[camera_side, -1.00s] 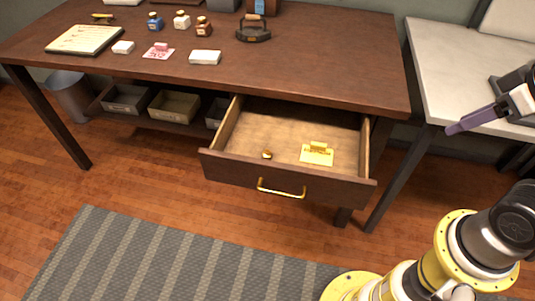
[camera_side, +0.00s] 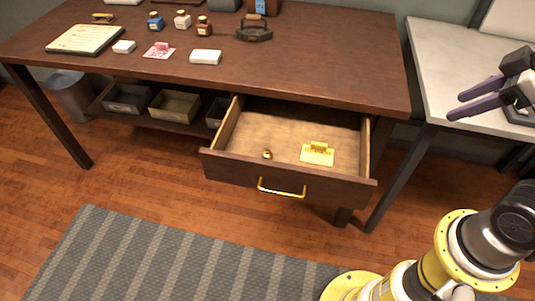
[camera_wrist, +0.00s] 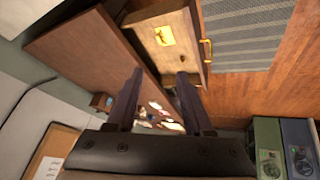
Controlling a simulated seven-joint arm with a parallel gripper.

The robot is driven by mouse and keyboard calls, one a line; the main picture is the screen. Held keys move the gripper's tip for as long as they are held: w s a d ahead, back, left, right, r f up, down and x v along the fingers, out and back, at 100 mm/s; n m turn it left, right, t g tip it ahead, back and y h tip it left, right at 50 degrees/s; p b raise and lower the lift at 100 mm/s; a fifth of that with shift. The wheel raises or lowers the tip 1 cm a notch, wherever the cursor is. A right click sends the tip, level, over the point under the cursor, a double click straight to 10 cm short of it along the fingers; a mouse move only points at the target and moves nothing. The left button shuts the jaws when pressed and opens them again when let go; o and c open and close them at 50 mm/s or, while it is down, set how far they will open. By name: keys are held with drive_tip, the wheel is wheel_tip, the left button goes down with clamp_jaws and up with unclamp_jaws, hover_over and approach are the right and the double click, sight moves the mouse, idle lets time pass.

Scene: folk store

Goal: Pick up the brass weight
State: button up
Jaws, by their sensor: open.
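The small brass weight (camera_side: 267,154) lies on the floor of the open desk drawer (camera_side: 240,170), left of a yellow note block (camera_side: 317,153). My gripper (camera_side: 457,105) is at the right, above the pale side table and well away from the drawer. Its two purple fingers are apart with nothing between them. In the wrist view my gripper (camera_wrist: 159,76) points toward the desk, and the yellow pad (camera_wrist: 164,35) shows in the drawer.
The drawer's brass handle (camera_side: 282,188) sticks out at the front. Bins (camera_side: 174,106) stand on the shelf below. A pale side table (camera_side: 450,75) is at right.

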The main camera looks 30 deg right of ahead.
drive_tip(key=w+r+n, duration=0.5)
drive_tip(key=w, duration=0.3)
drive_tip(key=n+g, duration=0.5)
drive_tip(key=n, duration=0.7)
hover_over(268, 150)
drive_tip(key=s, duration=0.1)
wheel_tip(268, 150, down, 37)
drive_tip(key=shift+a+r, duration=0.1)
drive_tip(key=shift+r, duration=0.05)
drive_tip(key=shift+w+f, duration=0.15)
drive_tip(key=shift+f, duration=0.8)
drive_tip(key=shift+w+f, duration=0.2)
drive_tip(key=shift+f, duration=0.8)
drive_tip(key=shift+w+f, duration=0.15)
drive_tip(key=shift+f, duration=0.8)
